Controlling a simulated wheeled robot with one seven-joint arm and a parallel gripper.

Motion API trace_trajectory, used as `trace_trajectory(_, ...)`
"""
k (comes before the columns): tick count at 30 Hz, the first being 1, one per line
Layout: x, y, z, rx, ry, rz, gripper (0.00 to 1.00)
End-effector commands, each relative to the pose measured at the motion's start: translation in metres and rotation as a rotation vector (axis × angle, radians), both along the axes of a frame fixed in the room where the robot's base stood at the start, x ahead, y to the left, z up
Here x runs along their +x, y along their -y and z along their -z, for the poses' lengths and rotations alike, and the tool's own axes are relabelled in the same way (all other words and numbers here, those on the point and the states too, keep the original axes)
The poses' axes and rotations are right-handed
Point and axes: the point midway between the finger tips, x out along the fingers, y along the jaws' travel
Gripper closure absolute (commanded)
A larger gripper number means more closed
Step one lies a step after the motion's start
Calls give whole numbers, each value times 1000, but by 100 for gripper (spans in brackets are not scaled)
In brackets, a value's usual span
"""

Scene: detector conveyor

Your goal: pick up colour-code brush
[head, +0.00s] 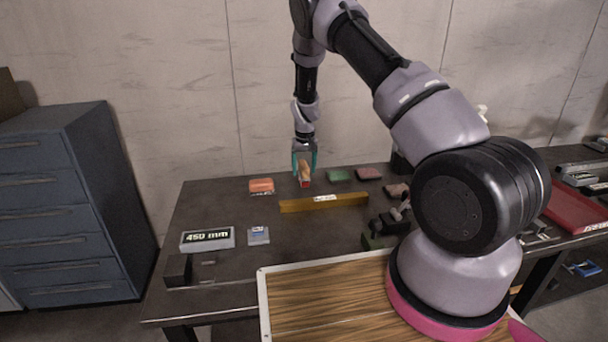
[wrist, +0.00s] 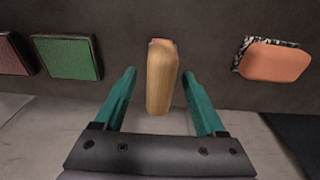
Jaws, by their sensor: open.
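A wooden-handled piece, which looks like the colour-code brush (head: 305,171), stands upright on the dark table near its back edge, with a red part at its lower end. It also shows in the wrist view as a pale wooden handle (wrist: 162,78). My gripper (head: 304,160) is above it, pointing down, with its teal fingers open. In the wrist view the fingers (wrist: 159,74) are on either side of the handle, with a visible gap on each side.
An orange block (head: 261,185) lies left of the brush; a green block (head: 339,175) and a dark red block (head: 369,173) lie right. A yellow bar (head: 325,202) lies in front. A "450 mm" display (head: 207,239) stands at the front left. A blue drawer cabinet (head: 75,200) stands left.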

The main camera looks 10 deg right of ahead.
Motion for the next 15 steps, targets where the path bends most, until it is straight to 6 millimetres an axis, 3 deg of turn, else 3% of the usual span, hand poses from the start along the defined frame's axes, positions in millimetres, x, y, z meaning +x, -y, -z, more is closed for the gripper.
trace_trajectory(6,0,0,0,0,0,0,28)
trace_trajectory(8,0,0,0,0,0,0,47)
trace_trajectory(12,0,0,0,0,0,0,100)
trace_trajectory(15,0,0,0,0,0,0,100)
